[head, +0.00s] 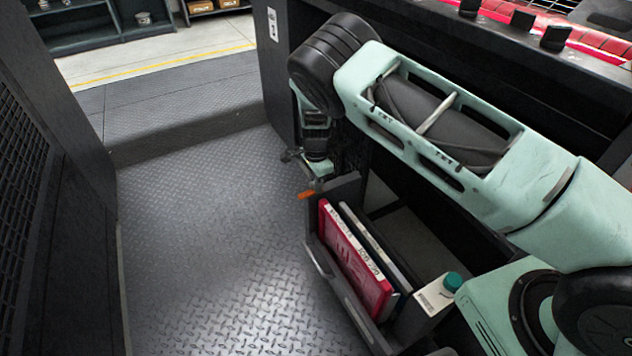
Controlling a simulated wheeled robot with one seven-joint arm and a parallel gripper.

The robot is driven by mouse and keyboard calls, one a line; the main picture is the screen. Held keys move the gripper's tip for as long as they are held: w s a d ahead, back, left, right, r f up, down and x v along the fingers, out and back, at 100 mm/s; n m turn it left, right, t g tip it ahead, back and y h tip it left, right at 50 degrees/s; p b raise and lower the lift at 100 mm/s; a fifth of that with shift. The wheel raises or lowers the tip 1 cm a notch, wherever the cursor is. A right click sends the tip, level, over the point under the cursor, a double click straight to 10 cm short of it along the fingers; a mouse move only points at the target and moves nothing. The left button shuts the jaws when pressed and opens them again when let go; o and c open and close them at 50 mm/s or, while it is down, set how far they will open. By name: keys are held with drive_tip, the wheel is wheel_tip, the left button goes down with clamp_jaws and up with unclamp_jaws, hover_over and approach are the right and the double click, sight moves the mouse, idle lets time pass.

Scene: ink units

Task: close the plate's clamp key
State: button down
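My gripper (306,166) hangs at the end of my pale green arm, pointing down, near the back end of a pulled-out drawer. Its fingers are small and partly dark against the cabinet, so whether it is open or shut is unclear. I cannot make out any object between them. A small orange piece (307,194) shows just below it, at the drawer's back corner. No part can be surely identified as the plate's clamp key.
The open drawer (345,292) holds a red book (354,264), a dark binder beside it and a white container (434,297) with a teal cap. Open tread-plate floor (210,240) lies to the left, bounded by a dark cabinet (55,180). Shelves (90,25) stand far back.

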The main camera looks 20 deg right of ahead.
drive_tip(key=shift+n, duration=0.4)
drive_tip(key=n, duration=1.3)
drive_tip(key=shift+n, duration=2)
drive_tip(key=c, duration=1.4)
unclamp_jaws()
drive_tip(key=shift+o, duration=0.2)
